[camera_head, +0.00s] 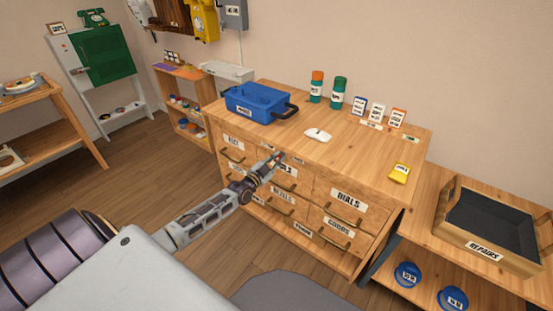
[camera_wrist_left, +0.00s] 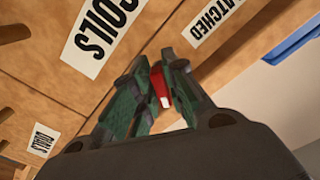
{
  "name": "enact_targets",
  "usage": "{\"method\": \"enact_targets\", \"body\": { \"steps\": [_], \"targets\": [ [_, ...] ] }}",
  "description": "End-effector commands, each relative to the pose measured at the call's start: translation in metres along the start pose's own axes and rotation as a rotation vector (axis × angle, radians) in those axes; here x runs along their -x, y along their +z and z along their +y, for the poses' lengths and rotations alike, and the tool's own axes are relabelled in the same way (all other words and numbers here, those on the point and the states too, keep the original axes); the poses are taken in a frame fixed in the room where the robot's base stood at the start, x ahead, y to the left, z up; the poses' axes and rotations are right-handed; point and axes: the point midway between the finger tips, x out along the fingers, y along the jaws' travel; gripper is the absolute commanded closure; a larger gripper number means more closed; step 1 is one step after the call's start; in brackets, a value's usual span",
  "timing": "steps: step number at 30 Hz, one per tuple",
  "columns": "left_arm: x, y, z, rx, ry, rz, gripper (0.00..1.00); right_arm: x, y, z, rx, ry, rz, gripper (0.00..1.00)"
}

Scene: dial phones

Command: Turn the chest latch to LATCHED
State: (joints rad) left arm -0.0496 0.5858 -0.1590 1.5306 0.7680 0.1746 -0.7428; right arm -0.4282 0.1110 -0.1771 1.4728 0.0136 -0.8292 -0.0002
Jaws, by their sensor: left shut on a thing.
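The wooden chest of drawers (camera_head: 365,155) stands in the middle of the head view. Its drawers carry printed labels such as DIALS and COILS. My left gripper (camera_head: 275,161) is at the upper front of the chest. In the left wrist view its green-padded fingers (camera_wrist_left: 158,78) are shut on a small red latch with a white mark (camera_wrist_left: 160,90). A label ending in ATCHED (camera_wrist_left: 214,18) is beside it, its start cut off. The COILS label (camera_wrist_left: 100,38) is to the left. The latch's exact turn angle is unclear. My right gripper is not in view.
On the chest top are a blue toolbox (camera_head: 257,101), a white mouse-like object (camera_head: 318,135), two green bottles (camera_head: 338,93), small cards (camera_head: 377,112) and a yellow object (camera_head: 399,173). A REPAIRS tray (camera_head: 482,248) stands on a lower bench at right.

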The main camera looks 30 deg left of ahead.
Motion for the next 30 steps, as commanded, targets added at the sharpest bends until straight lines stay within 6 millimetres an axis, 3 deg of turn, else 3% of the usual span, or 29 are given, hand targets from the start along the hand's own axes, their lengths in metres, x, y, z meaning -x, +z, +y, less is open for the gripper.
{"method": "enact_targets", "body": {
  "steps": [30],
  "targets": [
    [0.0,-0.001,0.004,0.737,0.001,-0.002,1.0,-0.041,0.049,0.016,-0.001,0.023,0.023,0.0]
  ]
}}
